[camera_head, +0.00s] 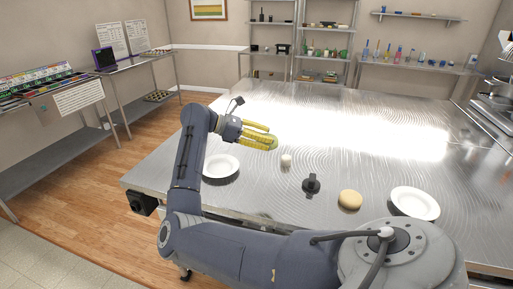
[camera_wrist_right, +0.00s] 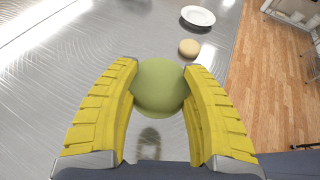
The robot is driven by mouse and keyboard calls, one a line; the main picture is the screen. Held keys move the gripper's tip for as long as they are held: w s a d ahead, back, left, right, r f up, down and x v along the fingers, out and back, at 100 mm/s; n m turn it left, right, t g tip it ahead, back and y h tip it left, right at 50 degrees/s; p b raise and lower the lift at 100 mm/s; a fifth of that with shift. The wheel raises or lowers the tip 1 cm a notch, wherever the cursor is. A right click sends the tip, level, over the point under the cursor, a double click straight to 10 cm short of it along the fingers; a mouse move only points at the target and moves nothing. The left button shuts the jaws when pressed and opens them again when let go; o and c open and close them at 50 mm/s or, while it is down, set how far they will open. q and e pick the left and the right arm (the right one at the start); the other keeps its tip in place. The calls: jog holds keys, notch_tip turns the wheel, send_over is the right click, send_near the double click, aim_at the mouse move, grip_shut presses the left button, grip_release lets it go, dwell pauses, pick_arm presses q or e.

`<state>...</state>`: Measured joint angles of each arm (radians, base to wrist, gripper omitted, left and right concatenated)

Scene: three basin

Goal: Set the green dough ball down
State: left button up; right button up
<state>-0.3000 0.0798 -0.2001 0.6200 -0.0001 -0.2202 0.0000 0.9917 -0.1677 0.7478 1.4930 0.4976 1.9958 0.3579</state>
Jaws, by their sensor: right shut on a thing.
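The green dough ball (camera_wrist_right: 158,87) is gripped between the two yellow ribbed fingers of my right gripper (camera_wrist_right: 160,92) in the right wrist view. In the head view the ball (camera_head: 273,143) shows only partly at the fingertips. My right gripper (camera_head: 268,135) reaches in over the steel table (camera_head: 250,200), and the ball appears held above the surface. A dark greenish patch shows on the steel below the ball in the wrist view. My left gripper is not in view.
A white plate (camera_head: 221,168) lies left of a small white ball (camera_head: 286,160). Shelves (camera_head: 325,55) stand at the back.

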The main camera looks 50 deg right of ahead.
jog(key=w+a+r+n+t+h, duration=0.2)
jog(key=w+n+t, duration=0.15)
jog(key=w, duration=0.55)
jog(key=n+t+h, duration=0.1)
jog(key=n+t, duration=0.5)
jog(key=t, duration=0.1)
send_over(219, 169)
notch_tip(219, 169, down, 20)
jog(key=shift+w+f, duration=0.1)
jog(key=shift+f, duration=0.15)
jog(key=o, duration=0.9)
jog(key=shift+f, duration=0.1)
jog(key=v, duration=1.2)
jog(key=shift+w, duration=0.1)
